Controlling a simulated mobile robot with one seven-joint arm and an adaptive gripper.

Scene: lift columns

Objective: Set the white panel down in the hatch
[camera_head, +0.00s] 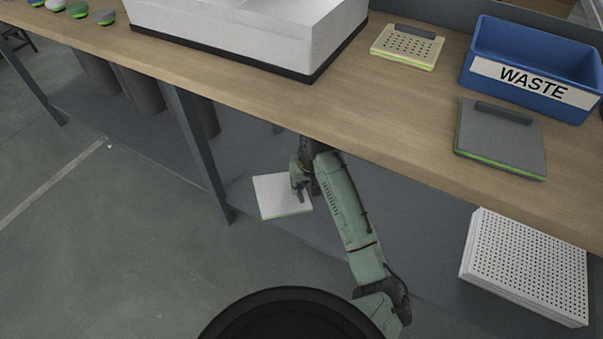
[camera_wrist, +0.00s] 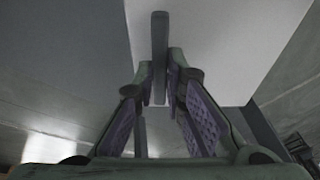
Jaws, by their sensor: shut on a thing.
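The white panel (camera_head: 275,192) is a flat square plate with a thin green lower edge. It is held below the bench's front edge, in front of the lower shelf. My gripper (camera_head: 301,187) is at the panel's right side. In the wrist view, the fingers (camera_wrist: 160,85) are closed on a dark upright handle (camera_wrist: 159,45), with the white panel (camera_wrist: 225,40) filling the area behind. I cannot make out the hatch in either view.
A white box-like unit (camera_head: 255,30) stands on the wooden bench (camera_head: 345,110). To its right are a perforated cream panel (camera_head: 405,50), a grey panel (camera_head: 500,145) and a blue WASTE bin (camera_head: 530,65). A perforated white block (camera_head: 525,265) is below the bench. Open floor (camera_head: 100,260) lies left.

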